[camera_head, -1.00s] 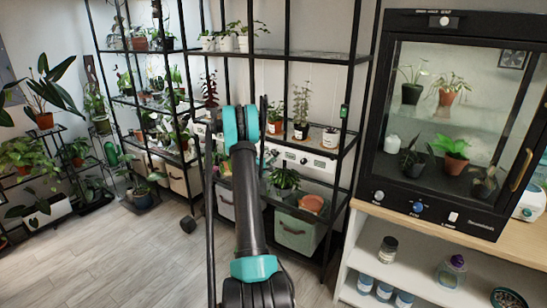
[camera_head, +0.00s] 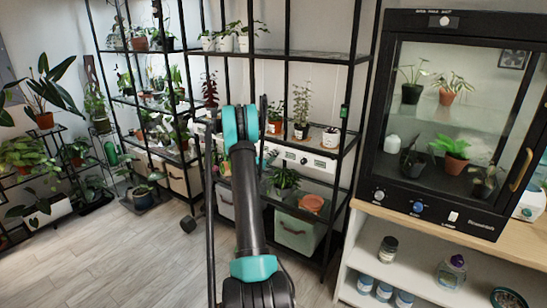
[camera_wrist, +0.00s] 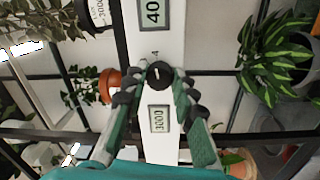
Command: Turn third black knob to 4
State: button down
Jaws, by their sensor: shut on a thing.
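In the wrist view, a round black knob (camera_wrist: 160,75) with a white pointer line sits on a white panel (camera_wrist: 160,128). My gripper (camera_wrist: 157,80) is shut on it, with dark padded fingers on its left and right sides. The pointer line runs roughly up in the picture, toward a small printed mark that looks like a 4. In the head view, the white panel (camera_head: 318,162) with small black knobs is on the rack, and my arm hides the gripper tips.
A black metal rack (camera_head: 287,62) with potted plants surrounds the panel. In the wrist view a leafy plant (camera_wrist: 270,60) is at right and a terracotta pot (camera_wrist: 108,80) at left. A black glass-fronted cabinet (camera_head: 440,205) stands at right. The floor (camera_head: 130,255) at left is clear.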

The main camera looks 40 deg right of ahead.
jog(key=c, duration=1.2)
grip_release()
jog(key=v, duration=1.2)
jog(key=shift+f, duration=0.1)
jog(key=s+a+y, duration=0.5)
jog(key=s+a, duration=0.7)
jog(key=a, duration=0.1)
jog(key=s+a+g+y, duration=0.1)
jog(key=s+a+y, duration=0.5)
jog(key=s+a, duration=0.6)
jog(key=s+a+f+m+g+y, duration=0.1)
jog(key=s+a+y, duration=0.5)
jog(key=s+a, duration=0.5)
jog(key=shift+s+a, duration=0.2)
jog(key=shift+a, duration=0.7)
jog(key=shift+s+a, duration=0.2)
jog(key=shift+a, duration=0.65)
